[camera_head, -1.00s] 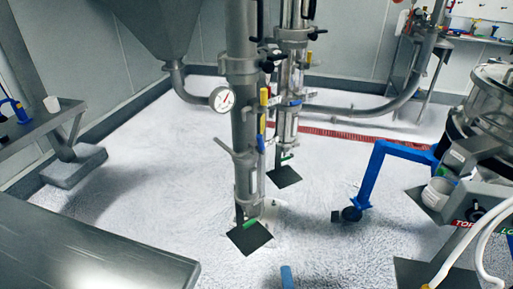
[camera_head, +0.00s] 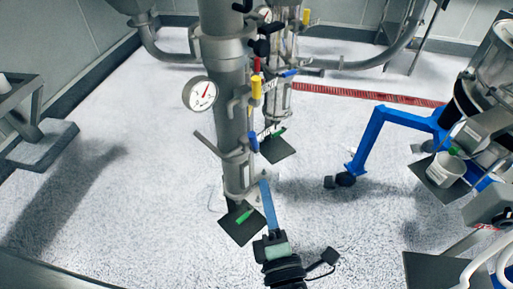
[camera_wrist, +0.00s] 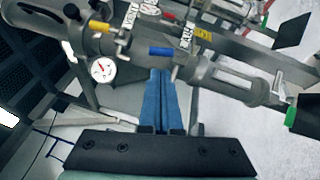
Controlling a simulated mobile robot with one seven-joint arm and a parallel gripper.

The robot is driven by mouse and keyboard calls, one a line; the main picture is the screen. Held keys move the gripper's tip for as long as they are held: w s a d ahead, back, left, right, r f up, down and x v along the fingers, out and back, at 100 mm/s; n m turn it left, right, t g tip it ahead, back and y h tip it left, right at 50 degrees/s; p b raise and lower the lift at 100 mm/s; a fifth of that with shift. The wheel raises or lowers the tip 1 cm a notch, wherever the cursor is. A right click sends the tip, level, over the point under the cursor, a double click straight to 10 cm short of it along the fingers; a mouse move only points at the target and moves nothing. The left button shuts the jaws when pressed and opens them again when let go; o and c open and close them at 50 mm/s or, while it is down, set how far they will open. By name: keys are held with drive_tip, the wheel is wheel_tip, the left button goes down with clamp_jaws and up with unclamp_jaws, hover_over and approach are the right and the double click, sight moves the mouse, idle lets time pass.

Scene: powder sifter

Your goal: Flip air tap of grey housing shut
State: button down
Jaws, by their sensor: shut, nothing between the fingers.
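A grey upright pipe housing (camera_head: 222,65) with a round gauge (camera_head: 201,94) stands mid-picture in the head view. It carries a yellow handle (camera_head: 256,87) and, lower, a blue handle (camera_head: 253,141). Both show in the wrist view, the blue handle (camera_wrist: 161,51) just beyond my fingertips and the yellow handle (camera_wrist: 100,27) further left. Neither handle's label is readable enough to tell which is the air tap. My gripper (camera_head: 264,184) has its blue fingers together and empty, beside the lower housing. In the wrist view my gripper (camera_wrist: 161,73) seems apart from the blue handle.
A second similar pipe housing (camera_head: 281,95) stands close behind, with its own blue handle (camera_head: 289,73) and yellow handle (camera_head: 305,17). A blue frame (camera_head: 369,137) with a machine is at right. A metal stand (camera_head: 42,148) is at left. Pale floor around is open.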

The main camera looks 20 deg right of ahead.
sight(254, 143)
drive_tip(key=p+x, duration=0.1)
drive_tip(key=x, duration=0.8)
drive_tip(key=shift+p, duration=0.3)
